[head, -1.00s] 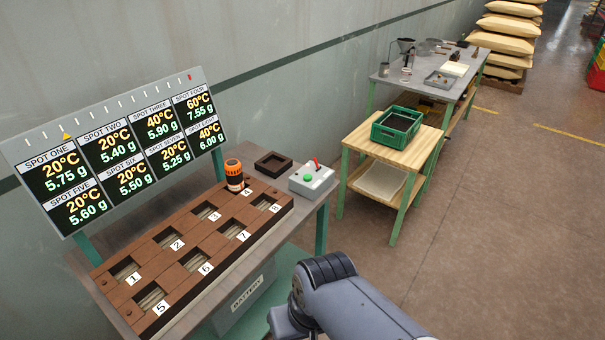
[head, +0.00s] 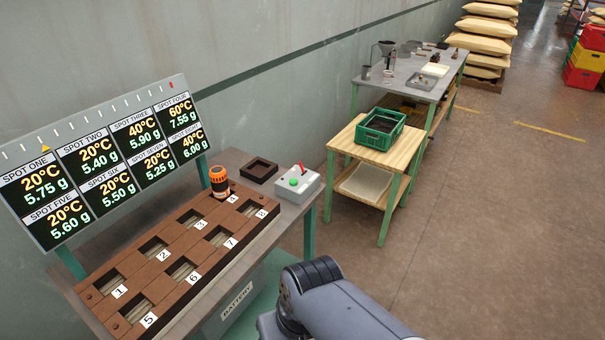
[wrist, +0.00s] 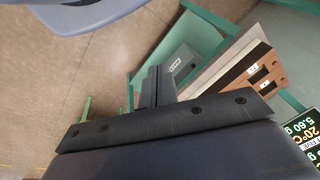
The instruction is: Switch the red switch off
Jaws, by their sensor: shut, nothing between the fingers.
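The red switch (head: 303,167) is a small lever standing up from a light grey box (head: 305,189). A green button (head: 293,182) sits on the same box, in front of the lever. The box stands at the right end of the grey bench, by a brown block rack. In the wrist view my gripper (wrist: 157,72) is shut and empty, its dark fingers together over the floor beside the bench. The switch is not visible in the wrist view. In the head view my arm covers the lower middle and my fingers are hidden.
The brown rack (head: 192,233) has numbered slots, with an orange-and-black drum (head: 219,182) at its far end. A dark square tray (head: 260,170) lies beside the box. A display board (head: 100,155) stands behind. A wooden table (head: 350,149) with a green crate (head: 381,130) is to the right; floor there is clear.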

